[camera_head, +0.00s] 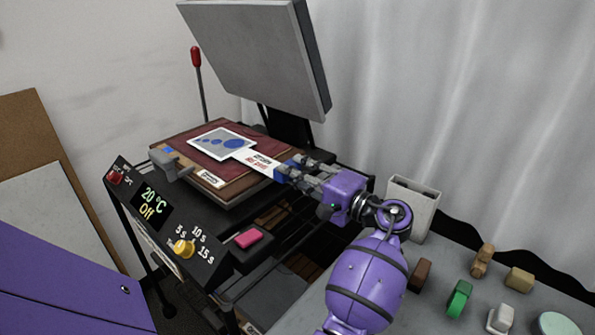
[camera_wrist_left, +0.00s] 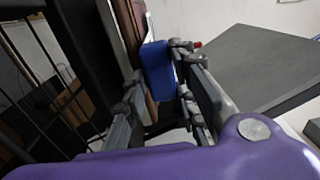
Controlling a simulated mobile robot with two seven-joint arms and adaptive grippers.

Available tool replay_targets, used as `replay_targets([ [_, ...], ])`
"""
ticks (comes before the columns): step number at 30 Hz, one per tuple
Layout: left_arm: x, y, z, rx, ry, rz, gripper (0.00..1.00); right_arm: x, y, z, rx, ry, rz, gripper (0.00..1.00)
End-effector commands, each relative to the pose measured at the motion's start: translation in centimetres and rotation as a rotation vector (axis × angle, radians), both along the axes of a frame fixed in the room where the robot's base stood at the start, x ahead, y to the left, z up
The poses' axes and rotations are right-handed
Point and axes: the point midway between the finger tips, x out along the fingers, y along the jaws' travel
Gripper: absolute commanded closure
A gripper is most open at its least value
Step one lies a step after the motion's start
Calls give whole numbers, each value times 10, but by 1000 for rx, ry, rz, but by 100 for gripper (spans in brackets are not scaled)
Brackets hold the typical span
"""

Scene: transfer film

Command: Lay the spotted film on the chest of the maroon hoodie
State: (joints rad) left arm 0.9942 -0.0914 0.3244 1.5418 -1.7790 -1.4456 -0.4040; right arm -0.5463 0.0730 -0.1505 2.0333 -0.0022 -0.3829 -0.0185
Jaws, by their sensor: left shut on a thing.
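The maroon hoodie (camera_head: 258,132) lies on the lower plate of the open press. The spotted film (camera_head: 222,143), a pale sheet with blue spots, is over the hoodie. I cannot tell whether it rests flat or hovers slightly. A white tab with red print (camera_head: 256,161) runs from its right corner to a blue grip piece (camera_head: 283,172). My left gripper (camera_head: 291,171) is shut on this blue piece at the plate's right side. In the left wrist view the blue piece (camera_wrist_left: 157,68) sits between the fingers. My right gripper is not in view.
The press's grey upper plate (camera_head: 250,55) is raised above the hoodie. Its front panel (camera_head: 165,215) reads 20 °C and Off. A pink block (camera_head: 249,237) sits near the panel. A whitish holder (camera_head: 412,205) and several small blocks stand on the grey table at right.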

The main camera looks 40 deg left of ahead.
Motion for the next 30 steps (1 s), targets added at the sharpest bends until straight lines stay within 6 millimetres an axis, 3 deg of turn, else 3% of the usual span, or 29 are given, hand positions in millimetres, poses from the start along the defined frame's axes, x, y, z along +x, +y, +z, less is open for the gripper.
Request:
replay_targets([
  [27,0,0,-11,1,0,-1,100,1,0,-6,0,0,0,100],
  [28,0,0,-11,1,0,-1,73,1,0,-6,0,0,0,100],
  [30,0,0,-10,1,-1,-1,64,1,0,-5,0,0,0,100],
])
